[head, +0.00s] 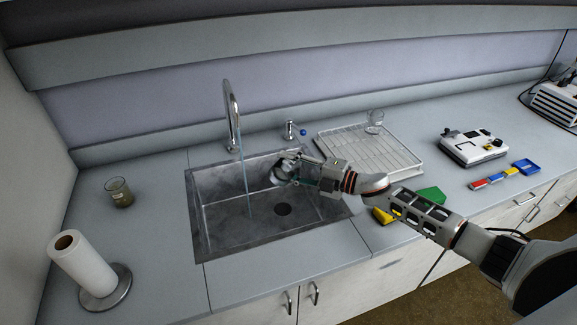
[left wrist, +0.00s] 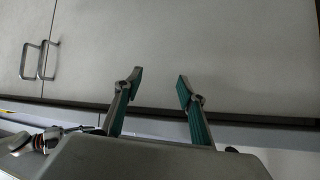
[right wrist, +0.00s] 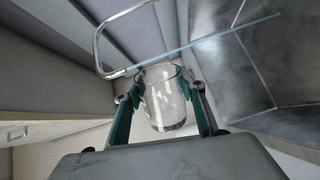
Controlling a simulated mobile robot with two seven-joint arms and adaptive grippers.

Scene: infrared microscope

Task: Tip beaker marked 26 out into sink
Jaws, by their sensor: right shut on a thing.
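My right gripper (head: 290,167) is over the right half of the sink (head: 215,239). It is shut on a clear glass beaker, which shows between its fingers in the right wrist view (right wrist: 165,98). The beaker looks empty there, and I cannot read a mark on it. In the head view the beaker is small and partly hidden by the gripper. Another beaker (head: 119,191) with darker contents stands upright on the counter left of the sink. My left gripper (left wrist: 159,82) is open and empty in front of a cabinet door; it is not in the head view.
Water runs from the faucet (head: 232,112) into the sink, left of my right gripper. A drying rack (head: 365,150) with a glass stands right of the sink. A paper towel roll (head: 82,262) stands at front left. A white device (head: 473,148) and coloured boxes lie farther right.

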